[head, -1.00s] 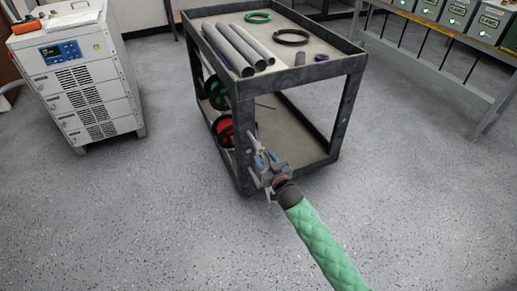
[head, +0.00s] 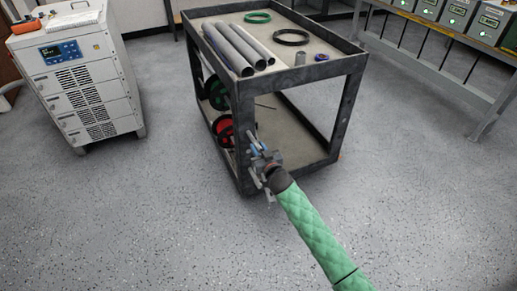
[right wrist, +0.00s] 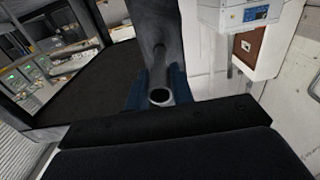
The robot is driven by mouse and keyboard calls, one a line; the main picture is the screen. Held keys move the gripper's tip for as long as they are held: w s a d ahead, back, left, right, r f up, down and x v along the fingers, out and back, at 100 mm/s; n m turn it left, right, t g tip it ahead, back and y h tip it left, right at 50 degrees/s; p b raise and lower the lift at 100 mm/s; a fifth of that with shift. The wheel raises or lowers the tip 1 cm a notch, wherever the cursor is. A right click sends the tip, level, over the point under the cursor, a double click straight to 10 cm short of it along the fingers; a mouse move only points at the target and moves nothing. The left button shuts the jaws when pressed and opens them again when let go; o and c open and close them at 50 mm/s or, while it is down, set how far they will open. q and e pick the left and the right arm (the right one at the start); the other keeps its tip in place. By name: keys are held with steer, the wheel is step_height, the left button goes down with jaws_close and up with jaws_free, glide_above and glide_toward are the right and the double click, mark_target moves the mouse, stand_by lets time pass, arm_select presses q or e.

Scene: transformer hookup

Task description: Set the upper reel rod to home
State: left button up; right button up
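The cart (head: 297,86) holds a green reel (head: 217,94) above a red reel (head: 223,131) inside its left side. My right gripper (head: 257,150) is at the cart's near corner post, by the red reel's height in the picture. In the right wrist view a round, hollow-looking rod end (right wrist: 160,97) lies between the blue finger pads (right wrist: 179,86) of this gripper. Whether the pads press on the rod end cannot be told. The rest of the rod and how it sits in the cart are hidden. My left gripper is not in view.
Grey pipes (head: 232,50), a green coil (head: 257,17) and a black coil (head: 291,37) lie on the cart's top. A white cabinet (head: 85,85) stands at the left, a bench (head: 450,38) at the right. The floor in front is clear.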

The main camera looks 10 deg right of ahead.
mark_target(252, 136)
jaws_close()
steer(key=shift+x, duration=3.15)
steer(key=shift+r, duration=0.15)
steer(key=o, duration=0.6)
jaws_free()
steer(key=shift+w, duration=0.1)
steer(key=shift+p+v, duration=0.4)
steer(key=shift+v, duration=3.5)
